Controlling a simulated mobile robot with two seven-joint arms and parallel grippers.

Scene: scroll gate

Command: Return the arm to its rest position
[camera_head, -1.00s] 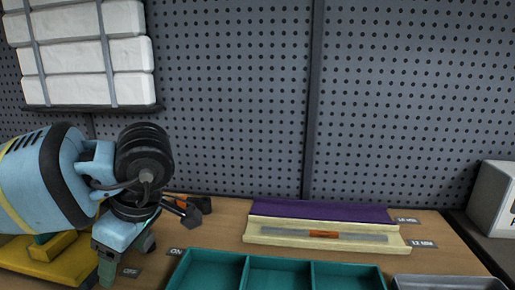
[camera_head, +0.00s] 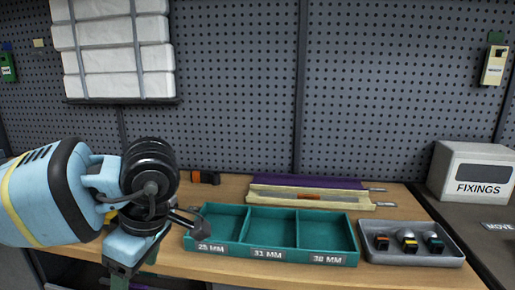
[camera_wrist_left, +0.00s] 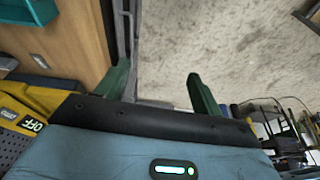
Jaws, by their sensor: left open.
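My left arm comes in from the left in the head view, light blue with black joints. Its gripper (camera_head: 135,268) points down at the front edge of the wooden table (camera_head: 232,260). In the left wrist view the same gripper (camera_wrist_left: 162,88) shows two green fingers spread apart with nothing between them. Grey floor shows beyond the fingers, and the table's edge lies to their left. The fingertips are partly cut off in the head view. My right gripper is in neither view.
A teal tray (camera_head: 274,213) with three empty compartments stands right of my arm. Behind it lie a cream channel (camera_head: 330,201) and a purple strip (camera_head: 300,181). A grey tray (camera_head: 438,254) holds several small parts. A white FIXINGS box (camera_head: 448,162) stands far right.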

